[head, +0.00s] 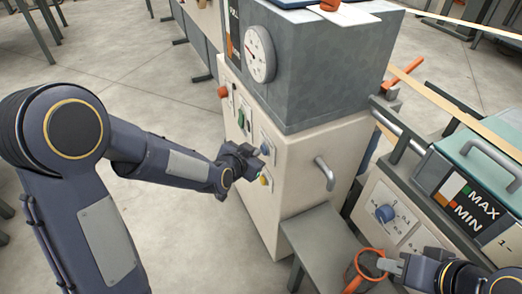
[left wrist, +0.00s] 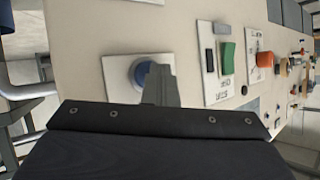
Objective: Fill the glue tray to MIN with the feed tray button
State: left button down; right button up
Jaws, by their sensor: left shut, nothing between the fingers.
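My left gripper (head: 252,168) is shut and empty in front of the pale cabinet's side panel. In the left wrist view its fingers (left wrist: 160,82) overlap the edge of a round blue button (left wrist: 141,74) on a white plate; I cannot tell whether they touch it. A yellow button (head: 264,180) sits just below the gripper in the head view. A grey-rimmed unit with a teal lid (head: 482,150) carries a gauge marked MAX and MIN (head: 466,206); its fill level is unclear.
A green switch (left wrist: 227,57) and a red-orange knob (left wrist: 264,59) are on the same panel. The cabinet (head: 318,165) has a grey box (head: 330,70) with a round dial on top. A blue knob (head: 385,213) is on the right unit. Floor left of the cabinet is clear.

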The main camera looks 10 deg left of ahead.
pick_arm(q)
jog(key=shift+a, duration=0.1)
dwell(0.5)
jog(key=shift+s+a+b, duration=0.4)
jog(key=shift+s+a, duration=0.05)
jog(key=shift+a, duration=0.15)
jog(key=shift+s+a+b, duration=0.55)
jog(key=shift+s+a, duration=0.15)
jog(key=shift+a, duration=0.35)
jog(key=shift+s+a+b, duration=0.55)
jog(key=shift+s+a, duration=0.15)
jog(key=shift+a, duration=0.35)
